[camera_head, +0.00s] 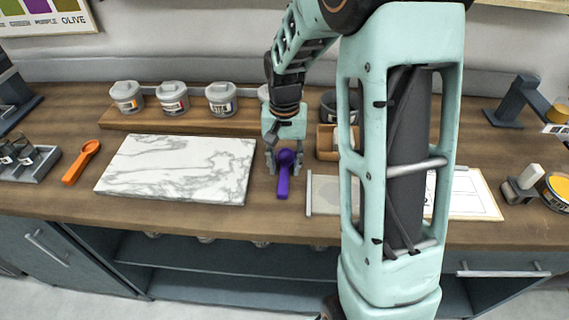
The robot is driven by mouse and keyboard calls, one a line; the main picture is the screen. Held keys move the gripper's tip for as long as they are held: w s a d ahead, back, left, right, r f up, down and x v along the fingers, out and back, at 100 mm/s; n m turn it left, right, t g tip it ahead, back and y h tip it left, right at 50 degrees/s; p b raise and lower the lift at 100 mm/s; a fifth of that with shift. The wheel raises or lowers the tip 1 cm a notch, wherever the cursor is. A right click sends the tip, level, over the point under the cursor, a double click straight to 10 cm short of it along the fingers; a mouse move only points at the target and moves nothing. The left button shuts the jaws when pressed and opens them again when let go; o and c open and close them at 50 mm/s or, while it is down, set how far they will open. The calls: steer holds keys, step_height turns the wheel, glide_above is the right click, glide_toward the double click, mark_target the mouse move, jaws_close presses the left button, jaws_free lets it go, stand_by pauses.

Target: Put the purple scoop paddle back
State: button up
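The purple scoop paddle (284,182) is right of the marble slab on the wooden counter, its round bowl at the far end and its handle pointing to the front edge. My gripper (285,164) is pointed down at the bowl end, its fingers spread apart, one on each side of the bowl. I cannot tell whether the fingers touch it. An orange scoop paddle (80,163) lies at the left, beside a grey tray with dark jars (37,171).
The marble slab (180,165) fills the counter's left middle. Several lidded ink tubs (172,98) stand on a wooden riser (199,122) behind it. A small wooden box (326,143) and a grey-edged plate (323,193) are right of my gripper. My arm hides part of the right side.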

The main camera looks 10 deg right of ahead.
mark_target(285, 170)
steer(key=shift+r, duration=0.1)
step_height(285, 170, up, 12)
stand_by(0.6)
steer(key=shift+s, duration=0.1)
